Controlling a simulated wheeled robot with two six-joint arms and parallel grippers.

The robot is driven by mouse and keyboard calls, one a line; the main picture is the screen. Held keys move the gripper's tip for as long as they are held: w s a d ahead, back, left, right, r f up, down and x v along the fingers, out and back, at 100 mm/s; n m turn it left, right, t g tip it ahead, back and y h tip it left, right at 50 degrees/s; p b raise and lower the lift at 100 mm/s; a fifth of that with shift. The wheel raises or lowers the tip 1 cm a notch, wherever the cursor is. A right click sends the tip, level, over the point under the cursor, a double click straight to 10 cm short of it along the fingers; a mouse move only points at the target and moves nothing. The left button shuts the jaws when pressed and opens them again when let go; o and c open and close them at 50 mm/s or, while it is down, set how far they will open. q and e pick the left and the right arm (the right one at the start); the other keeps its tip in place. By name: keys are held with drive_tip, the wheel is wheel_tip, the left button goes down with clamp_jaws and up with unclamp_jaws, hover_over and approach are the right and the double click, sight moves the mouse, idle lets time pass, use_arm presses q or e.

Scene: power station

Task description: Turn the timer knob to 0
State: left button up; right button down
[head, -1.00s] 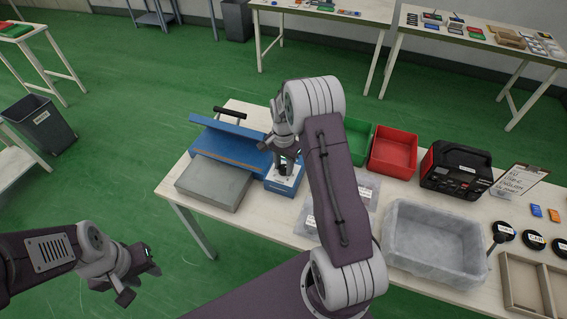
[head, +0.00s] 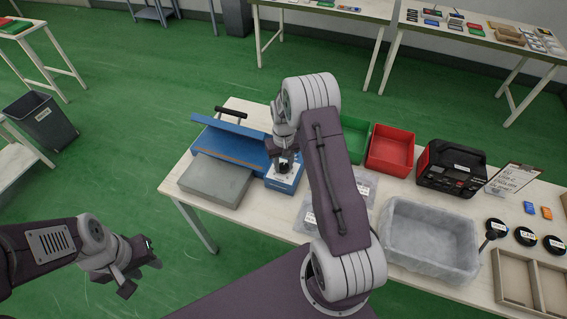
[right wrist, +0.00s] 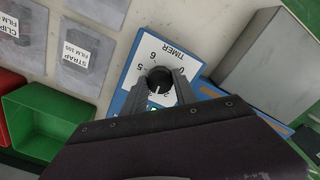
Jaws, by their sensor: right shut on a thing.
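The timer (head: 284,182) is a small blue box with a white face on the table, beside the blue machine. The right wrist view shows its dial (right wrist: 135,73) with the word TIMER and printed numbers, including 0, 5 and 6. The round black knob (right wrist: 158,77) has a white mark on its lower side, pointing away from the word TIMER. My right gripper (right wrist: 161,88) is shut on the knob, one finger on each side. The fingers hide some numbers. My left gripper (head: 143,275) is open and empty over the floor, left of the table.
A grey slab (head: 215,181) and a blue machine (head: 232,146) with a black handle stand left of the timer. A green bin (head: 354,137), a red bin (head: 391,150) and a grey tray (head: 430,240) lie to the right. Flat labelled bags (right wrist: 85,62) lie near the timer.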

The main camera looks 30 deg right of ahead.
sight(283, 165)
drive_tip(key=n+p, duration=0.1)
drive_tip(key=n, duration=0.5)
drive_tip(key=shift+w+r, duration=0.15)
drive_tip(key=n, duration=0.6)
drive_tip(key=shift+n, duration=0.4)
drive_tip(key=n+p, duration=0.1)
drive_tip(key=n, duration=1.1)
drive_tip(key=shift+n, duration=0.3)
drive_tip(key=shift+d, duration=0.1)
drive_tip(key=c, duration=1.1)
unclamp_jaws()
drive_tip(key=shift+o, duration=0.7)
wheel_tip(283, 165, up, 9)
drive_tip(key=shift+b, duration=0.45)
